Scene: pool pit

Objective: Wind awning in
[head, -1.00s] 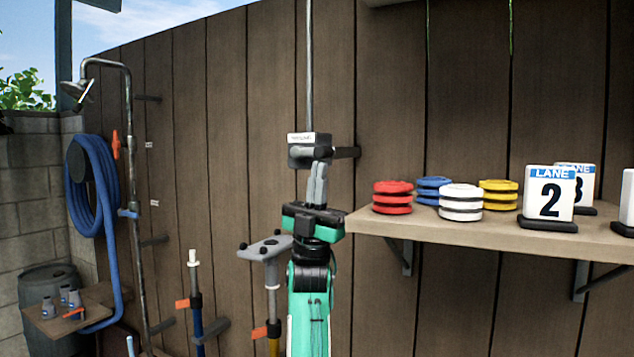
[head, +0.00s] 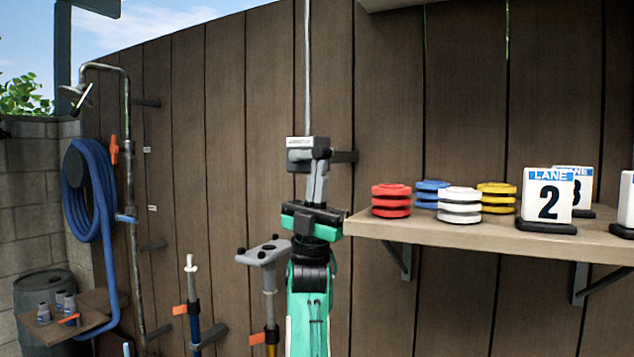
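The awning winder is a dark box with a pale top label (head: 300,150), fixed to the wooden fence at the middle of the head view. A thin grey rod (head: 308,70) rises from it out of the top of the picture. My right gripper (head: 318,165) is just below and in front of the box, pointing up. Its grey fingers are close together at a dark crank handle (head: 320,152) on the box's front, and they appear shut on it. The fingertips partly hide the handle. The awning's fabric cannot be made out. My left gripper is not in view.
A shelf (head: 480,234) to the right of my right arm bears red (head: 391,201), blue, white and yellow disc stacks and lane signs (head: 548,197). Left are poles (head: 193,310), a grey-topped stand (head: 264,252), a shower pipe (head: 128,180) and a blue hose (head: 103,190).

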